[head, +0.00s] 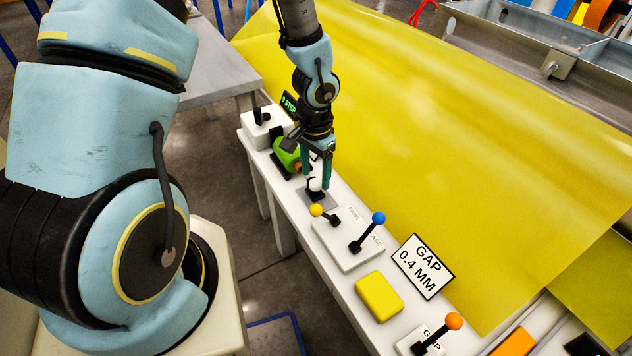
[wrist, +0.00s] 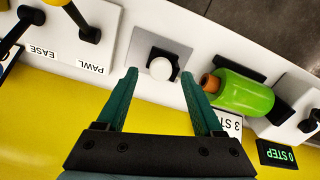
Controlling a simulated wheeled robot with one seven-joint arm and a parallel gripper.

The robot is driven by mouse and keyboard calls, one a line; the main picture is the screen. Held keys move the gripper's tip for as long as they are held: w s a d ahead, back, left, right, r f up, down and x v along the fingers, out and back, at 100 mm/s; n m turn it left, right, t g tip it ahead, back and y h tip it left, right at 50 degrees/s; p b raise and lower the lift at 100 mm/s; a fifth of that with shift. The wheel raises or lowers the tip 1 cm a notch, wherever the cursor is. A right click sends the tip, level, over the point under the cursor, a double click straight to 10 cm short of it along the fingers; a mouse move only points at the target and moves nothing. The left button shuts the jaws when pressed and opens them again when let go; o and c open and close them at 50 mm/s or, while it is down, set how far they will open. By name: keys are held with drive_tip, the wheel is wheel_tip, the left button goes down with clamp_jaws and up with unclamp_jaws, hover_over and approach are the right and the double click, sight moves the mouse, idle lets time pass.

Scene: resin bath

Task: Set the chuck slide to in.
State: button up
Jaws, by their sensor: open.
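A small control with a white ball knob (wrist: 160,68) sits on a black mount on a grey plate (wrist: 138,55). It looks like the chuck slide, but I see no label on it and cannot tell its setting. In the head view its knob (head: 315,184) shows just under my gripper (head: 317,179). In the wrist view my gripper (wrist: 158,77) is open, with its two green fingers apart on either side of the knob. I cannot tell whether a finger touches it.
A green cylinder (wrist: 243,92) lies beside the plate. The PAWL and EASE levers stand on a white block (head: 345,240) on the other side. A 0 STEP display (head: 289,104), a yellow block (head: 379,297) and a GAP sign (head: 421,266) are nearby. A yellow sheet (head: 440,140) runs alongside.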

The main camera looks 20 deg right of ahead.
sight(315, 181)
drive_tip(key=shift+f, duration=1.7)
clamp_jaws()
drive_tip(key=shift+w, duration=0.1)
